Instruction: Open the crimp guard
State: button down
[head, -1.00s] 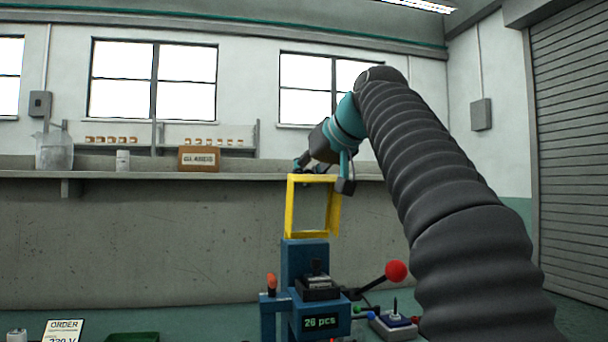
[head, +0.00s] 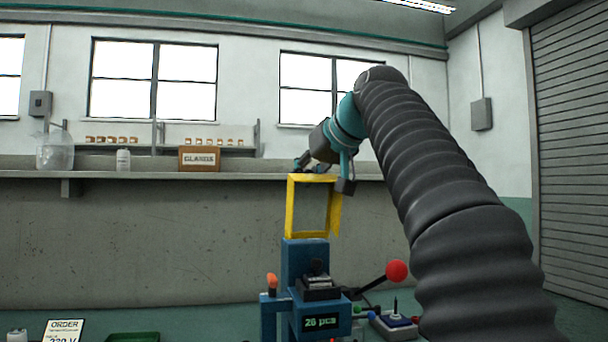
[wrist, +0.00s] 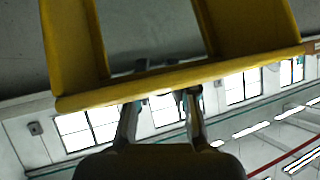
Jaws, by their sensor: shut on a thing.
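The crimp guard is a yellow frame (head: 290,208) standing upright above the blue crimp machine (head: 302,262), swung up clear of the crimp head (head: 318,284). My gripper (head: 304,164) is at the guard's top edge, shut on it. In the wrist view the yellow guard (wrist: 180,82) spans the picture, and my gripper's fingers (wrist: 160,105) meet its bar; the fingertips are partly hidden behind the bar.
A lever with a red ball (head: 397,271) sticks out to the machine's right. An orange-topped part (head: 271,281) is at its left. A shelf with a GLANDS box (head: 199,158) runs along the wall behind. An order card (head: 64,330) stands at the lower left.

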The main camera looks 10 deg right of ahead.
jog(key=shift+w+d+f, duration=0.2)
jog(key=shift+f, duration=0.05)
jog(key=c, duration=1.2)
grip_release()
jog(key=shift+d, duration=0.1)
jog(key=shift+c, duration=0.2)
jog(key=shift+o, duration=1.1)
jog(key=shift+w+d, duration=0.1)
jog(key=shift+d, duration=0.05)
jog(key=v, duration=1.2)
jog(key=shift+r, duration=0.1)
